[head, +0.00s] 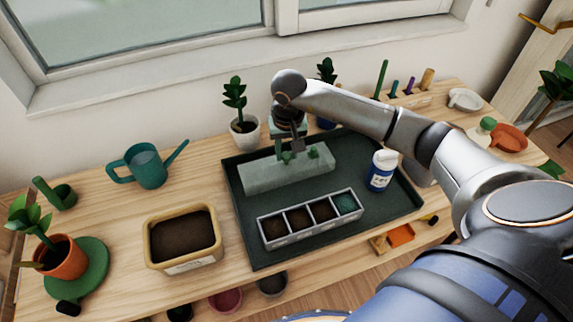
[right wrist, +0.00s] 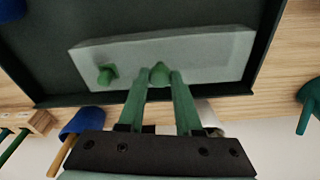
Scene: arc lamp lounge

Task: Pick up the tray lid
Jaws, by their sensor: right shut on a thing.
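The tray lid (head: 265,182) is a pale, translucent grey-green cover with green knobs, at the back of the dark green tray (head: 240,232). It also shows in the right wrist view (right wrist: 205,60). My right gripper (head: 288,152) is above it, its fingers shut on one green knob. The green fingers and the held knob show in the right wrist view (right wrist: 158,76), with another knob standing free to the left. I cannot tell whether the lid is slightly clear of the tray. The seed tray (head: 297,238), with soil-filled cells and one green cell, stands uncovered in front.
A blue-and-white bottle (head: 381,171) stands right of the lid, close under my right arm. Potted plants (head: 243,130) stand behind the tray. A teal watering can (head: 148,168) and a soil-filled tub (head: 183,239) are left. Bare wood lies between can and tray.

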